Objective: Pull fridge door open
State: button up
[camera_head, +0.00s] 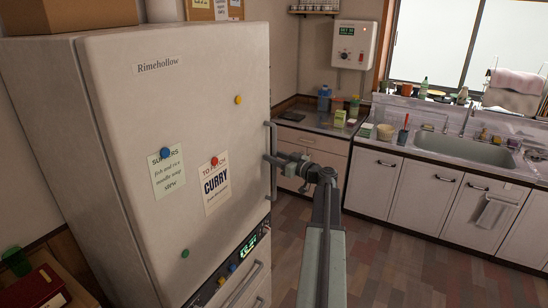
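The fridge (150,120) stands at the left, cream-white, with "Rimehollow" on its upper door, notes and coloured magnets. The upper door looks closed. Its grey vertical handle (273,138) runs along the door's right edge. My gripper (272,159) is at the middle of this handle, reaching in from the right, with its fingertips at the bar. It is too small to tell whether the fingers are closed around the bar or only beside it. My arm comes up from the bottom centre.
A lower fridge drawer with a handle (243,284) and a lit display panel (247,247) sits below the door. A counter with a sink (465,150) and white cabinets (410,190) stands at the right. The tiled floor (400,260) between is clear.

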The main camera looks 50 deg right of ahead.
grip_shut()
dwell(1.4)
